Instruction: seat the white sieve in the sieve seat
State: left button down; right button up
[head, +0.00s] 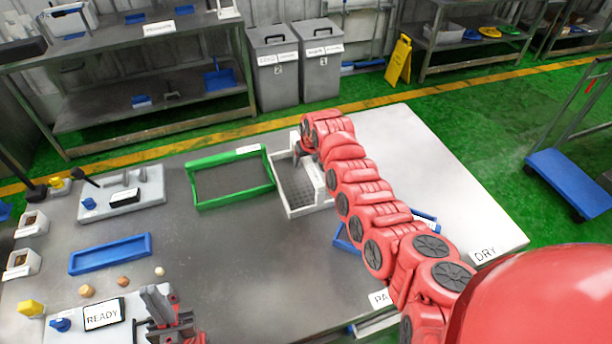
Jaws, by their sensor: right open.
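The white sieve (290,207), a rectangular white frame with a dark mesh floor and a raised white part on its right side, lies on the grey table right of a green frame. My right gripper (299,152) is at the sieve's far edge, open; the red arm hides much of it, and I cannot tell whether it touches the sieve. My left gripper (160,312) is low at the near left, beside the READY panel; its jaw state is unclear. I cannot tell for sure which thing is the sieve seat.
The green frame (190,187) and a blue frame (111,270) lie on the table (215,270). Several small round pieces lie near the READY panel (103,314). Another blue frame (347,245) is partly hidden under my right arm. A white DRY surface (440,165) is at right.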

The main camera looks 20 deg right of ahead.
grip_shut()
dwell(1.4)
